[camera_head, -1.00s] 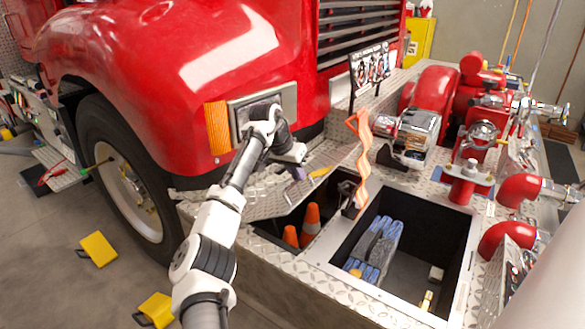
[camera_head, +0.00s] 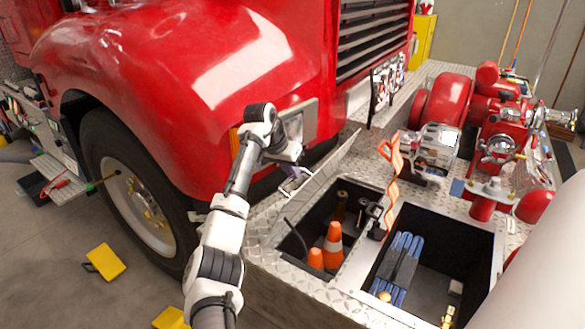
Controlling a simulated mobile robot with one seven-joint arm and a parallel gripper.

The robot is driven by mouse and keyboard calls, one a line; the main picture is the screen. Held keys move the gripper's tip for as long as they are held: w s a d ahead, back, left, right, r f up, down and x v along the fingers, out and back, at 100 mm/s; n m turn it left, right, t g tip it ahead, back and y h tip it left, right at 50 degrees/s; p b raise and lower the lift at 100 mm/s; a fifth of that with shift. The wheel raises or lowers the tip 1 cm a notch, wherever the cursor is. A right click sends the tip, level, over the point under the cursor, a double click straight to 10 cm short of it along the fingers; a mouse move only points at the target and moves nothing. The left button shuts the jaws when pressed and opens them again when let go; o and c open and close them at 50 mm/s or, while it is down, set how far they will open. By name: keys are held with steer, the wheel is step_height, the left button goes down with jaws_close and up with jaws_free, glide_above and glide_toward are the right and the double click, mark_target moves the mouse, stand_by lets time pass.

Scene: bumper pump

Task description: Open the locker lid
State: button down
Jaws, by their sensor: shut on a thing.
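The locker lid (camera_head: 322,192) is a diamond-plate metal panel on the bumper. It stands steeply tilted up along the left side of the left locker compartment (camera_head: 292,240). My gripper (camera_head: 293,184) is at the lid's upper left part, shut on the lid; its fingertips are small and partly hidden. Inside the open left compartment are a large orange cone (camera_head: 333,245) with a white band and a smaller orange cone (camera_head: 315,259). Dark upright items stand behind them.
The right compartment (camera_head: 450,262) is open and holds blue and grey items (camera_head: 400,264). An orange wavy strap (camera_head: 391,175) rises between the compartments. The red fender (camera_head: 180,100) and headlight (camera_head: 300,122) are close behind my arm. Red pump pipes (camera_head: 490,120) stand right.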

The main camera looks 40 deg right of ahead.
steer(key=shift+w+a+f, duration=0.1)
steer(key=shift+a+f, duration=0.15)
steer(key=shift+f, duration=0.45)
steer(key=c, duration=1.8)
jaws_free()
steer(key=o, duration=0.3)
steer(key=shift+w+d+f, duration=0.1)
steer(key=shift+w+f, duration=0.05)
steer(key=shift+w, duration=0.1)
steer(key=b+v, duration=0.3)
steer(key=v, duration=1.1)
steer(key=shift+d+r, duration=0.1)
steer(key=shift+r, duration=0.15)
